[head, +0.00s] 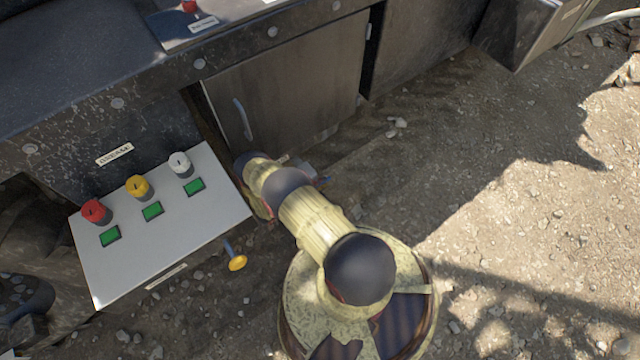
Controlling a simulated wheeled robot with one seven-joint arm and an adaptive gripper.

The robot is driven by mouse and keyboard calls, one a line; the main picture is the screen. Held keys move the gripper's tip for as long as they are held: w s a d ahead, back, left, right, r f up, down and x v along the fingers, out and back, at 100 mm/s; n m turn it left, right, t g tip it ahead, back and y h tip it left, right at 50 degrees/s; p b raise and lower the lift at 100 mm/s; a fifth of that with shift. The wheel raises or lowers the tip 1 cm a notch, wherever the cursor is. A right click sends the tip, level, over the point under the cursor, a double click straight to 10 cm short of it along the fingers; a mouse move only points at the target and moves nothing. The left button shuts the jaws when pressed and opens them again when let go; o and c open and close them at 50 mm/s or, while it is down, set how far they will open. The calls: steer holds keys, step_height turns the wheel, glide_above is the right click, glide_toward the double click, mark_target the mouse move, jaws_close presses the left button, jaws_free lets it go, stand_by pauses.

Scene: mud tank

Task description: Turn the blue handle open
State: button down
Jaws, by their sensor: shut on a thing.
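A small blue piece (325,180), which looks like the end of the blue handle, shows just right of my arm's far end, low beside the tank. The rest of the handle is hidden behind my arm. My gripper (301,167) is mostly hidden by my wrist; only a small grey part shows, close to the blue piece. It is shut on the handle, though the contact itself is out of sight. How far the handle is turned cannot be seen.
A grey cabinet door (290,85) with a pale bar handle (243,119) is shut behind my arm. At left, a white panel (130,265) carries red, yellow and white knobs and green squares. A yellow-ended lever (236,261) sticks out below it. Gravel ground at right is open.

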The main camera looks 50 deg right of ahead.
steer(key=shift+w+h, duration=0.25)
steer(key=shift+h, duration=0.25)
steer(key=shift+r, duration=0.15)
steer(key=c, duration=1.7)
jaws_free()
steer(key=shift+s, duration=0.15)
